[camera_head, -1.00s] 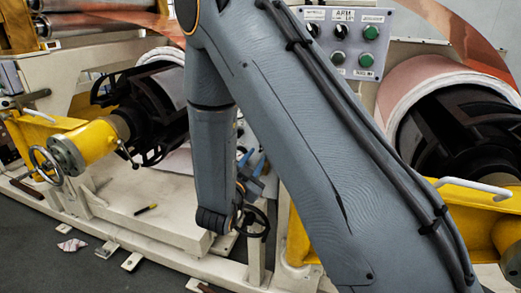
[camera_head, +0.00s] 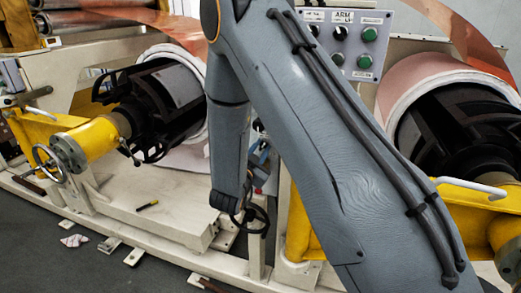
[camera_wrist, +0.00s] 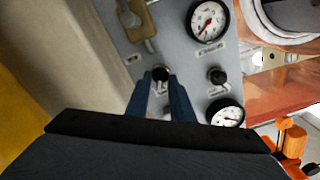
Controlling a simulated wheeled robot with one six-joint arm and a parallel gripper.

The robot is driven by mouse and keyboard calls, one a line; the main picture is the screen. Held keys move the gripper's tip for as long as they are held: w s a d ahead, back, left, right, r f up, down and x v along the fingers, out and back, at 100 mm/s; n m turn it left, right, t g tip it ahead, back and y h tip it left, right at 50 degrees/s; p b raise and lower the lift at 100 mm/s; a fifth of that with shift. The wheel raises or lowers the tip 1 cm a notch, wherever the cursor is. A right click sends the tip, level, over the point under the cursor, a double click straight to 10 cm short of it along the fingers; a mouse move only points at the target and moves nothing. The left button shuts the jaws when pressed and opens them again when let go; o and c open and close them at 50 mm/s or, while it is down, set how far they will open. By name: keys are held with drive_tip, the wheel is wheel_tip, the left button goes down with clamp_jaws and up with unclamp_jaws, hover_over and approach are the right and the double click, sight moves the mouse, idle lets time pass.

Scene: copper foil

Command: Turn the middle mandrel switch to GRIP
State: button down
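In the wrist view a grey panel (camera_wrist: 190,55) carries black knobs and round gauges. One black knob (camera_wrist: 160,73) sits between the tips of my gripper (camera_wrist: 159,80). The two blue fingers stand apart, one on each side of this knob; contact with it is not clear. The labels are too blurred to read, so I cannot tell which is the middle mandrel switch. In the head view my arm hides this panel.
Two white gauges (camera_wrist: 208,21) (camera_wrist: 227,113) flank the right knob. A beige fitting (camera_wrist: 140,25) juts out at the upper left. In the head view an ARM panel (camera_head: 352,17), a yellow mandrel support (camera_head: 95,142) and copper foil (camera_head: 460,35) surround my arm.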

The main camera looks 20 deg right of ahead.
drive_tip(key=shift+n, duration=0.4)
drive_tip(key=n, duration=0.5)
drive_tip(key=shift+a+p, duration=0.15)
drive_tip(key=shift+p, duration=0.15)
drive_tip(key=n+p, duration=0.1)
drive_tip(key=n, duration=0.5)
drive_tip(key=shift+w+a, duration=0.1)
drive_tip(key=c, duration=1.9)
unclamp_jaws()
drive_tip(key=b+v, duration=0.2)
drive_tip(key=v, duration=0.5)
drive_tip(key=shift+s+a, duration=0.25)
drive_tip(key=shift+s, duration=0.05)
